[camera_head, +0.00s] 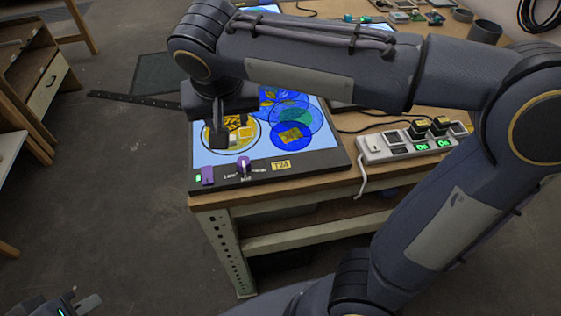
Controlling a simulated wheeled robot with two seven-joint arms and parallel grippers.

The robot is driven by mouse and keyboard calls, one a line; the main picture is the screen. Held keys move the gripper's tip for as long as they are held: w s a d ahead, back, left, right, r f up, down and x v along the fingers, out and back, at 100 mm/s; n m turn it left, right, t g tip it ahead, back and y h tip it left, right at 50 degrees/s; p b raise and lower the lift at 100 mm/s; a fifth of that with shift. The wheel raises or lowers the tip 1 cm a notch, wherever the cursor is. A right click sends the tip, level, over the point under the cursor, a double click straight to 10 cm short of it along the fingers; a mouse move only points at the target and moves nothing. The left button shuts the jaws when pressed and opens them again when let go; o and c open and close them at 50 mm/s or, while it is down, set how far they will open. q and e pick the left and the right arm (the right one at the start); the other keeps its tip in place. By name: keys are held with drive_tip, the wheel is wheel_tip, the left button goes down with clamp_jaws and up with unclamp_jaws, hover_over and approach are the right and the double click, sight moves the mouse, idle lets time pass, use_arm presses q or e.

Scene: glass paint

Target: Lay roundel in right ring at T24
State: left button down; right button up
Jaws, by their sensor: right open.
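The lit panel (206,158) at station T24 lies on the near end of the workbench, with a yellow T24 label (281,165) on its black front edge. A thin dark ring (206,144) outlines a round area on its left, with yellow patterned pieces inside. Overlapping blue and teal discs (294,117) with yellow patches lie on its right; I cannot tell which is the roundel. My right gripper (228,136) points down over the left ring, open, hiding part of it. My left gripper (78,303) is low at the bottom left, away from the bench; its jaw state is unclear.
A power strip (402,151) with lit green switches and plugged adapters sits right of the panel, its cable hanging over the bench edge. Small parts and a dark cup (486,32) stand at the back. My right arm spans the bench.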

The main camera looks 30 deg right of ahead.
drive_tip(key=s+d+f+y, duration=0.2)
drive_tip(key=s+d+f, duration=0.2)
drive_tip(key=s, duration=0.4)
drive_tip(key=s+d+f+n+t+y, duration=0.1)
drive_tip(key=s+d+f+y, duration=0.2)
drive_tip(key=s+d+f, duration=0.2)
drive_tip(key=s+f, duration=0.2)
drive_tip(key=s, duration=0.1)
drive_tip(key=shift+s+f+n, duration=0.15)
drive_tip(key=shift+s+n, duration=0.15)
wheel_tip(320, 180, up, 7)
drive_tip(key=p, duration=0.6)
drive_tip(key=shift+p, duration=0.4)
drive_tip(key=shift+f, duration=0.1)
